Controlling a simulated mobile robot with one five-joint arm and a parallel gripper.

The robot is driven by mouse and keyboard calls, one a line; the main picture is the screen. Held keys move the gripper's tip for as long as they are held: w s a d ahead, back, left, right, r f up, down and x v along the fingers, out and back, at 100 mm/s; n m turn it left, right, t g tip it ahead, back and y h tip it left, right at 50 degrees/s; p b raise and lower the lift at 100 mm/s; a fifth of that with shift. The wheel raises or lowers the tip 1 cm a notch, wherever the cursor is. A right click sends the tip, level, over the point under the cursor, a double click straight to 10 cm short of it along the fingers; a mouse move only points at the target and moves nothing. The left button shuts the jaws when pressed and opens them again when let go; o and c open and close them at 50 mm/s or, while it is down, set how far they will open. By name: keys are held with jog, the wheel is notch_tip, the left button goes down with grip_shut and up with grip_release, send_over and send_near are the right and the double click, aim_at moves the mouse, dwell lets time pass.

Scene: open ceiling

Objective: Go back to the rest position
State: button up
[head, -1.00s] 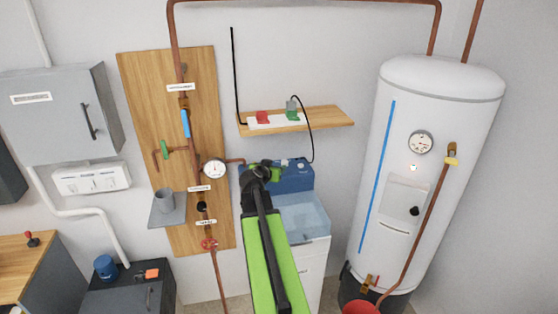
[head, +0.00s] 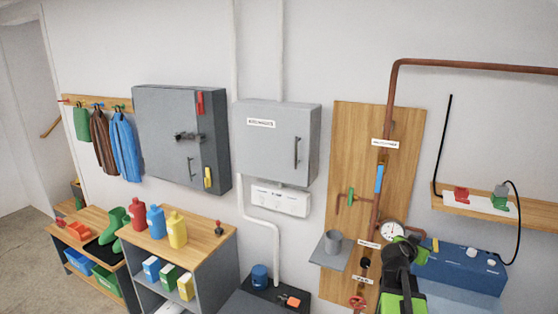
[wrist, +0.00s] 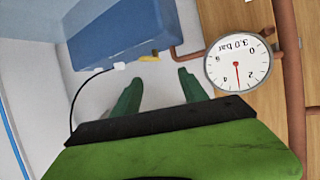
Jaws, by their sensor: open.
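My gripper (wrist: 158,92) shows in the wrist view as two dark green fingers set apart, with nothing between them. Beyond the fingers are a white surface, a blue box (wrist: 120,30) and a round pressure gauge (wrist: 238,64) marked 3.0 bar. In the head view my green and black arm stands at the lower right, in front of the wooden pipe board (head: 345,130). It partly covers the area beside the gauge (head: 391,231) and the blue box (head: 462,265).
A grey cabinet (head: 275,140) and a larger grey cabinet (head: 165,120) hang on the wall. A bench (head: 205,235) with red, blue and yellow bottles stands at the left. A shelf (head: 535,215) with red and green plugs is at the right. Floor shows at far left.

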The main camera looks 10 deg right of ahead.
jog(key=w+a+f+n+y, duration=0.1)
jog(key=w+a+f+y, duration=0.15)
jog(key=a, duration=0.75)
jog(key=w+a+f+n+y, duration=0.15)
jog(key=a+f, duration=0.25)
jog(key=a, duration=0.5)
jog(key=w+a+f+n+y, duration=0.1)
jog(key=a+f+y, duration=0.15)
jog(key=a, duration=0.75)
jog(key=s+a+f+n+g+y, duration=0.2)
jog(key=s+a+f+n+g, duration=0.1)
jog(key=s+a, duration=0.4)
jog(key=s+a+f+n+g+y, duration=0.3)
jog(key=s+a+n+g, duration=0.1)
jog(key=s+a, duration=0.3)
jog(key=shift+a+f+n+b, duration=0.35)
jog(key=shift+a+n, duration=0.3)
jog(key=shift+a, duration=0.4)
jog(key=shift+s+d, duration=0.1)
